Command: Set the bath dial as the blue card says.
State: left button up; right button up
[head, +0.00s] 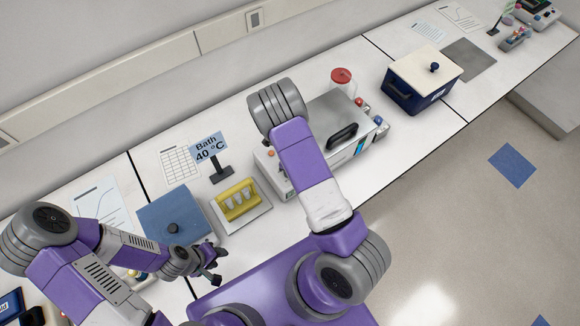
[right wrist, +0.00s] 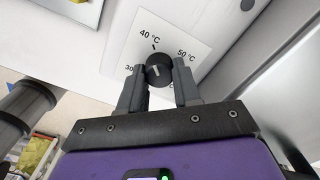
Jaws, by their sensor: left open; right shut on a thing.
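The blue card (head: 208,148) stands on a dark holder and reads "Bath 40 °C". The bath (head: 362,143) is a white and steel box with a black lid handle, partly hidden behind my right arm. In the right wrist view its black dial (right wrist: 158,69) sits on a white scale plate marked 30, 40 and 50 °C; another label is partly covered. A pale line on the dial points roughly up toward the 40 °C tick; its exact angle is hard to tell. My right gripper (right wrist: 158,75) is shut on the dial. My left gripper (head: 212,264) is open and empty over the bench front.
A blue box with a cream lid (head: 421,79) stands to the right.

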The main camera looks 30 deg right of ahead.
jog(key=shift+m, duration=0.3)
jog(key=o, duration=1.1)
jog(key=shift+c, duration=0.2)
notch_tip(320, 180, up, 8)
jog(key=shift+f+p, duration=0.2)
jog(key=shift+p, duration=0.25)
jog(key=shift+s+f, duration=0.1)
